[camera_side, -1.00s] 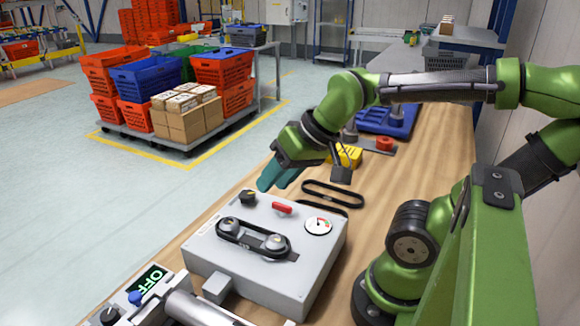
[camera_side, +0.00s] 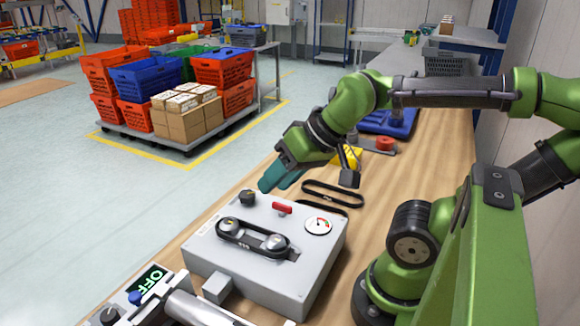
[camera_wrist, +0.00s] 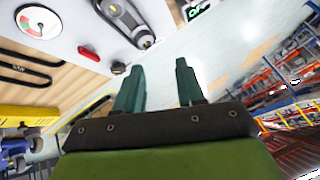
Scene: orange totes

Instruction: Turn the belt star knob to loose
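A grey machine box (camera_side: 230,270) stands on the wooden bench. The black star knob (camera_side: 248,198) sits at the far left corner of its top; in the wrist view it is a small dark knob (camera_wrist: 118,67) left of the fingertips. A black belt runs round two pulleys (camera_side: 252,238) on the box top. My gripper (camera_side: 268,184) is just behind and above the knob, tilted down, apart from it as far as I can tell. In the wrist view my gripper (camera_wrist: 160,65) has its two teal fingers spread with nothing between them.
A red lever (camera_side: 282,208) and a round gauge (camera_side: 318,225) are on the box top near the knob. Spare black belts (camera_side: 332,193) and a yellow block (camera_side: 346,157) lie behind. A display reading OFF (camera_side: 150,279) is at the front left.

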